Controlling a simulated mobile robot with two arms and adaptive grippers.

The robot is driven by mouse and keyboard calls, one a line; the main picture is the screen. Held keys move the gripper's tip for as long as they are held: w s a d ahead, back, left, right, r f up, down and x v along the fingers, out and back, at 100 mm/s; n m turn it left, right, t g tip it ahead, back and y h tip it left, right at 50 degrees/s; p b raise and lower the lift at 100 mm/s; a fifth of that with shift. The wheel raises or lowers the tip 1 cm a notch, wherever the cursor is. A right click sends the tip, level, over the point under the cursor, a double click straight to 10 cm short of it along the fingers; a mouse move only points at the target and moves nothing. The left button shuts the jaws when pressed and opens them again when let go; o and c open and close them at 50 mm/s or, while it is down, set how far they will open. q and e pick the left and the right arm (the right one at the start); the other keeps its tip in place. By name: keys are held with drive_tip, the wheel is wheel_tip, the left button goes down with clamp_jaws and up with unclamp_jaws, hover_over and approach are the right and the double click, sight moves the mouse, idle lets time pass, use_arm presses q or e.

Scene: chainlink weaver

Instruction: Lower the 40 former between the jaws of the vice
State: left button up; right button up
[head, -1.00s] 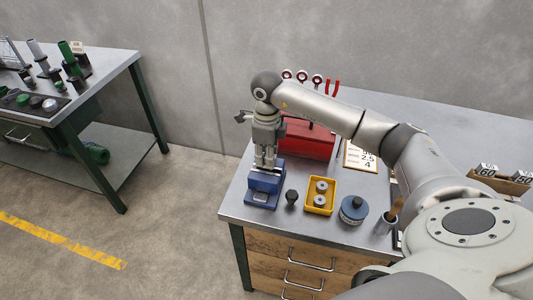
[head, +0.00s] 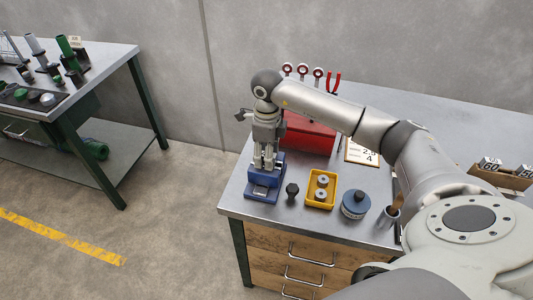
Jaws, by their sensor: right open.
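The blue vice (head: 264,191) stands at the front left corner of the workbench. My right gripper (head: 264,164) points straight down over the vice, with its fingertips at the level of the jaws. Its fingers are apart. The 40 former cannot be made out; the fingers and the vice hide whatever is between the jaws. My left gripper is out of view.
Right of the vice stand a small black knob-like piece (head: 292,191), a yellow tray (head: 311,200) with two round pieces, and a blue-topped round tin (head: 355,205). A red toolbox (head: 310,135) is close behind the gripper.

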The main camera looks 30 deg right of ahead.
wheel_tip(320, 180, up, 12)
idle(0.5)
idle(0.4)
